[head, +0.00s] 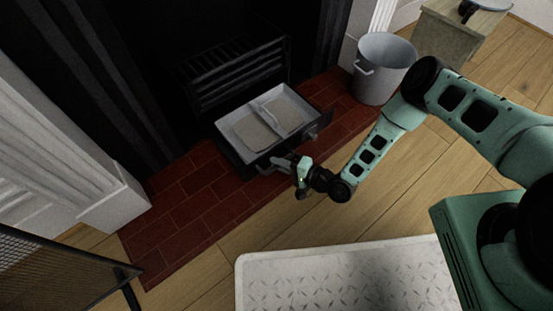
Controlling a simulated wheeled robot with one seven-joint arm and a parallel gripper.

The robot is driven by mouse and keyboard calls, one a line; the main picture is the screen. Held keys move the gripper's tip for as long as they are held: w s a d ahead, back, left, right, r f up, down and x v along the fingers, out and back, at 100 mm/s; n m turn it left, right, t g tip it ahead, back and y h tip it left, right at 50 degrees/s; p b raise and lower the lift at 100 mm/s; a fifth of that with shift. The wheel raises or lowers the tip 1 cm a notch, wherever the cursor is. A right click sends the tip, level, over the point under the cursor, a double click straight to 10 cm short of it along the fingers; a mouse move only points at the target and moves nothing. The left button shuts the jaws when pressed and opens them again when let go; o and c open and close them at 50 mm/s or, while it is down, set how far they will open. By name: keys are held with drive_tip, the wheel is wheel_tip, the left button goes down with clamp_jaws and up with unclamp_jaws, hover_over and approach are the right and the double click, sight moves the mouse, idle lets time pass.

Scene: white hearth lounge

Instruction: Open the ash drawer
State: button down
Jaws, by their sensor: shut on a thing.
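The ash drawer (233,153) is a dark-fronted drawer under the black fire grate (238,70). It stands pulled out over the red brick hearth, with a light grey tray inside split by a divider, and pale ash in both parts. My gripper (283,164) is at the drawer's front, shut on what looks like its handle. The fingertips and the handle are small and dark here, so the exact hold is hard to make out.
A grey metal bucket (384,68) stands right of the drawer on the hearth (205,193). A mesh fire screen (50,275) is at lower left. A pale mat (340,275) lies in front on the wooden floor (255,220). A small table (455,30) is at upper right.

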drive_tip(key=c, duration=1.5)
unclamp_jaws()
drive_tip(key=shift+o, duration=0.2)
drive_tip(key=p+v, duration=0.6)
drive_tip(key=v, duration=1.1)
drive_tip(key=shift+d+p, duration=0.2)
drive_tip(key=shift+p, duration=0.2)
drive_tip(key=shift+s, duration=0.1)
